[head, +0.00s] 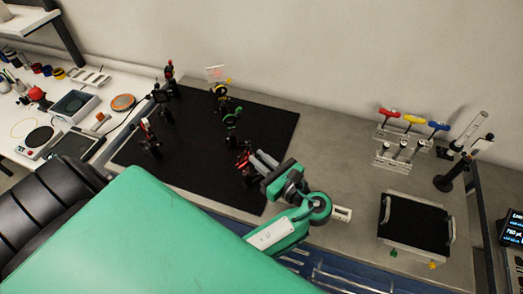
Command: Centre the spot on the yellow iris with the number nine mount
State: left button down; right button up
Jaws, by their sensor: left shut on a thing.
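My left gripper (258,162) reaches in over the front right of the black breadboard. It is shut at the red-and-black mount (242,158), on a small part that its fingers hide. No number is readable on this mount, so I cannot tell if it is number nine. A mount with a yellow ring (220,90), seemingly the yellow iris, stands farther back. A pale card (215,73) with a faint reddish mark stands behind it. I cannot make out a spot on the iris. My right gripper is not in view.
A green-ringed mount (232,115) stands between the gripper and the yellow one. Other dark mounts (151,138) stand at the left of the breadboard (200,180). Red, yellow and blue-handled tools (414,119) hang in a rack at right, above a black-topped tray (413,222).

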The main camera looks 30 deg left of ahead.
pick_arm(q)
jog(key=shift+n, duration=1.5)
jog(key=shift+f+n, duration=0.1)
jog(key=shift+n, duration=1)
jog(key=shift+n+b, duration=0.35)
jog(key=shift+n, duration=0.45)
jog(key=c, duration=1.4)
grip_release()
jog(key=shift+o, duration=0.2)
